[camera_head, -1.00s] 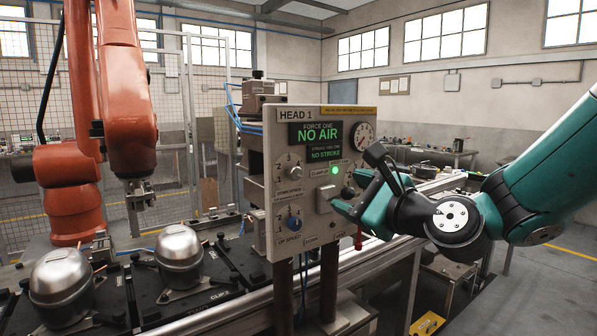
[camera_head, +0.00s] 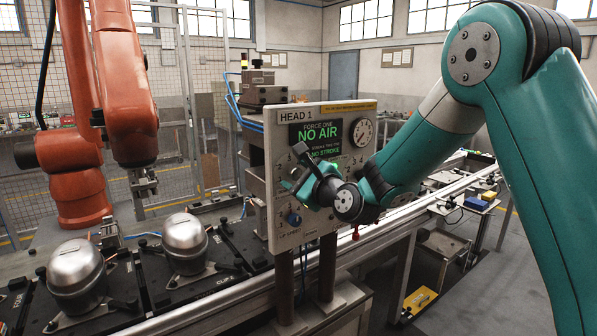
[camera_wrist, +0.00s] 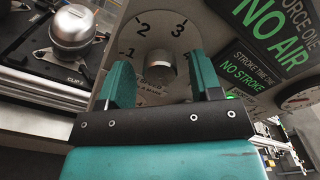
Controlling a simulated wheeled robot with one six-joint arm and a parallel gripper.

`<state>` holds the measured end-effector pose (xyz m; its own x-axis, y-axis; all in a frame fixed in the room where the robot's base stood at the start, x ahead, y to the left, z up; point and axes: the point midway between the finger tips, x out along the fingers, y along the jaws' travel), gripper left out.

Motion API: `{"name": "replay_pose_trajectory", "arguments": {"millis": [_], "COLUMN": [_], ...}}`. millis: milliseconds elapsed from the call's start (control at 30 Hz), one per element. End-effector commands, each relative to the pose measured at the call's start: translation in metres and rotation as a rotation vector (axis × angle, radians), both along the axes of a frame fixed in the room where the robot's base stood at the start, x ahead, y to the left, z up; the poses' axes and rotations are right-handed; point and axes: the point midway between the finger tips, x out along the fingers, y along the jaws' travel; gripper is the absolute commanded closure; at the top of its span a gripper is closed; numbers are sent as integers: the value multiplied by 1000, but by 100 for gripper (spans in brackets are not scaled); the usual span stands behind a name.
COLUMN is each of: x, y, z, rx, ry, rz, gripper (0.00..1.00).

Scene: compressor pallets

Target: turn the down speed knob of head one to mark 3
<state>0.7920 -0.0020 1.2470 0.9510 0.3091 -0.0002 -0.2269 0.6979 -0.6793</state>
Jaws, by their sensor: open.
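The HEAD 1 panel (camera_head: 284,222) stands upright in the middle of the head view. My gripper (camera_head: 292,168) is at its left half, pointing at the panel. In the wrist view, my gripper (camera_wrist: 162,75) is open, with one teal finger on each side of a grey metal knob (camera_wrist: 160,68). Marks 1, 2 and 3 show around this knob; its label is partly covered and hard to read. Contact with the fingers and the pointer's exact direction cannot be told. My gripper hides this knob in the head view.
The panel's display (camera_head: 316,133) reads NO AIR and NO STROKE, with a gauge (camera_head: 362,132) to its right. An orange robot arm (camera_head: 125,90) stands at left. Two metal compressor domes (camera_head: 77,277) rest on black pallets below it.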

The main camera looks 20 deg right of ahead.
Motion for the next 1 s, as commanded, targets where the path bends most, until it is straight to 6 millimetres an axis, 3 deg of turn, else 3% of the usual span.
{"name": "replay_pose_trajectory", "arguments": {"millis": [200, 433, 767, 1000], "x": [0, 0, 0, 0], "y": [0, 0, 0, 0], "z": [0, 0, -1, -3], "rx": [0, 0, -35, -160], "ry": [0, 0, -10, -53], "rz": [0, 0, 0, 1], "gripper": [41, 91, 90, 90]}}
